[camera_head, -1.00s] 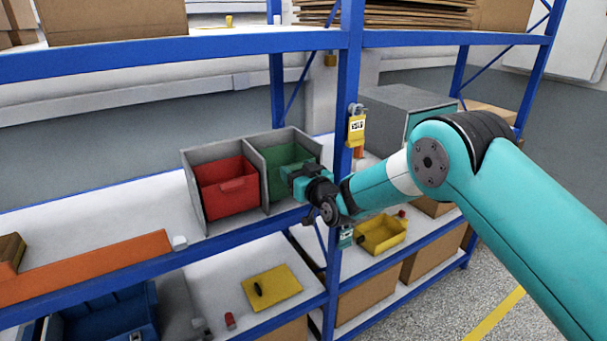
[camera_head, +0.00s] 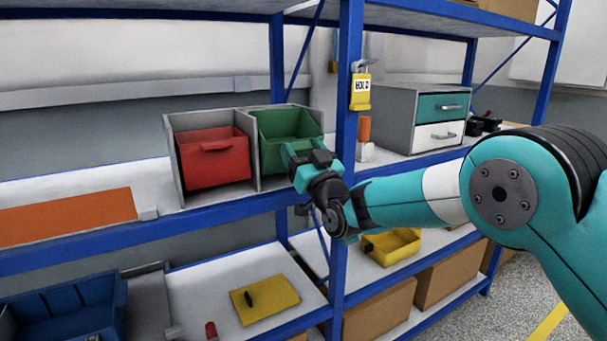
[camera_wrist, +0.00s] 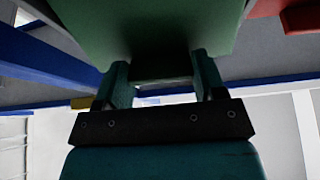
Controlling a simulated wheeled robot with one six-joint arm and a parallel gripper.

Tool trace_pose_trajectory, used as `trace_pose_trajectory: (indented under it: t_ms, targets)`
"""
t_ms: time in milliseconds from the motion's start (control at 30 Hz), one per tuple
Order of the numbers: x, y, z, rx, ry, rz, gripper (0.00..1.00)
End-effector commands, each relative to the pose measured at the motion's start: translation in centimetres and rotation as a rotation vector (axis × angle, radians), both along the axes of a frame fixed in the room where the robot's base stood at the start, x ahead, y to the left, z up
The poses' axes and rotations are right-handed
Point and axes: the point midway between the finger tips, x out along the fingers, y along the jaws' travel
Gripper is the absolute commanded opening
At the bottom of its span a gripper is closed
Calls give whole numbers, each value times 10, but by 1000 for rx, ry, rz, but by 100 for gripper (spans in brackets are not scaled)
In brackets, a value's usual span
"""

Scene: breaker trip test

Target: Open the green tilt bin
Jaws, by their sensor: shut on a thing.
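The green tilt bin (camera_head: 282,128) sits in the right compartment of a grey two-bay housing (camera_head: 172,152) on the middle shelf. The red bin (camera_head: 213,160) is in the left bay. My gripper (camera_head: 297,158) is at the front right of the green bin and hides part of its front. In the wrist view, the green bin (camera_wrist: 150,25) fills the top middle, and my gripper (camera_wrist: 162,78) has one finger on each side of a green part at its front. The gripper is shut on this part, which looks like the bin's handle. I cannot tell exactly how far the bin is tilted.
A blue upright (camera_head: 347,120) with a yellow tagged padlock (camera_head: 360,92) stands just right of the housing. A grey drawer unit (camera_head: 398,105) is beyond it. A yellow bin (camera_head: 392,250) and a yellow plate (camera_head: 265,300) lie on the lower shelf. An orange strip (camera_head: 70,215) lies left.

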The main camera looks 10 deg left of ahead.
Motion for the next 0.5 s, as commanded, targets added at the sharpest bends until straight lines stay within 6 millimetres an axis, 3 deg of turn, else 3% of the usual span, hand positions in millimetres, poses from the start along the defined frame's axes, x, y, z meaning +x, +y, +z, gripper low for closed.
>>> trace_pose_trajectory:
  t_ms: [33,500]
  targets:
    - [0,-2,-9,15,-15,-1,21]
    - [-4,-6,-8,75,-80,-2,21]
